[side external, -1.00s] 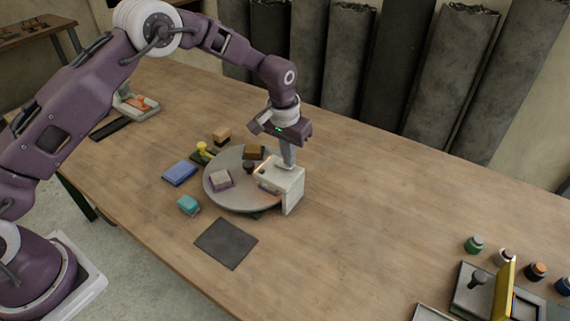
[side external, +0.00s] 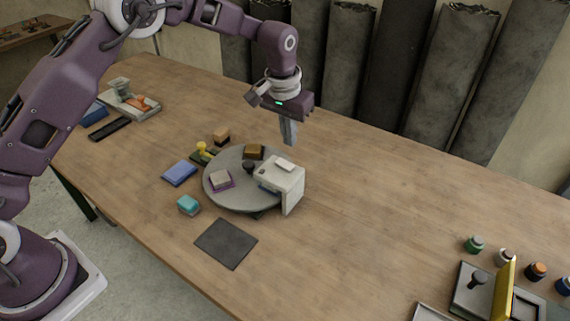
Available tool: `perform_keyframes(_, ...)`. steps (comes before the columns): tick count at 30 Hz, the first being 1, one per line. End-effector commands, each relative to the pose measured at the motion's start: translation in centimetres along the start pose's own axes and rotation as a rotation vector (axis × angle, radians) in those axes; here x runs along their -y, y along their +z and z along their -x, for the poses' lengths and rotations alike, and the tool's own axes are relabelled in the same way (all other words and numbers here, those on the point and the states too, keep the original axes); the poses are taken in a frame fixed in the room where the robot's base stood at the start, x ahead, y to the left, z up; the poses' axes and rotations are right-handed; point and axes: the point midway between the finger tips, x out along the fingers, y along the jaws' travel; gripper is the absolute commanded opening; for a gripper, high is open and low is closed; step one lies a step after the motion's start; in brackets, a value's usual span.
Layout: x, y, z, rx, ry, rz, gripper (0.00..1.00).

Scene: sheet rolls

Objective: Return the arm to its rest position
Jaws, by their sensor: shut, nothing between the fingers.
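My gripper (side external: 289,141) is shut and empty. It points down and hangs above and behind the white box-shaped device (side external: 290,190), apart from it. The white device stands at the right edge of a round grey turntable (side external: 228,198). My arm reaches in from the left over the table.
The turntable carries a brown block (side external: 253,152) and a pale block on purple (side external: 220,179). Around it lie a blue pad (side external: 179,173), a teal block (side external: 188,204) and a dark mat (side external: 226,243). Several jars and a stamp tray (side external: 467,302) sit at front right. Grey rolls (side external: 393,60) stand behind.

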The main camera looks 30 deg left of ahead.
Motion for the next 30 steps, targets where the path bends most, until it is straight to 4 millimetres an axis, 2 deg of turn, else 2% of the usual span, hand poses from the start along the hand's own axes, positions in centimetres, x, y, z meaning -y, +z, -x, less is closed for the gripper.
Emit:
perform_keyframes(9, 0.1, 0.0, 0.6, -0.003, 0.0, 0.001, 0.0)
perform_keyframes(11, 0.4, 0.3, 2.5, -0.016, 0.002, 0.002, 0.0)
perform_keyframes(14, 1.7, 2.4, 8.9, -0.06, 0.008, 0.005, 0.0)
perform_keyframes(15, 2.4, 4.0, 12.1, -0.082, 0.011, 0.006, 0.0)
perform_keyframes(17, 3.5, 7.0, 16.3, -0.116, 0.013, 0.006, 0.0)
perform_keyframes(18, 4.1, 9.3, 18.7, -0.138, 0.014, 0.007, 0.0)
perform_keyframes(20, 5.0, 13.2, 21.6, -0.172, 0.015, 0.006, 0.0)
perform_keyframes(21, 5.5, 15.9, 23.2, -0.195, 0.015, 0.007, 0.0)
perform_keyframes(25, 6.8, 24.9, 25.6, -0.265, 0.011, 0.006, 0.0)
perform_keyframes(27, 7.1, 28.8, 25.4, -0.295, 0.008, 0.004, 0.0)
perform_keyframes(30, 7.4, 32.7, 24.5, -0.324, 0.003, 0.003, 0.0)
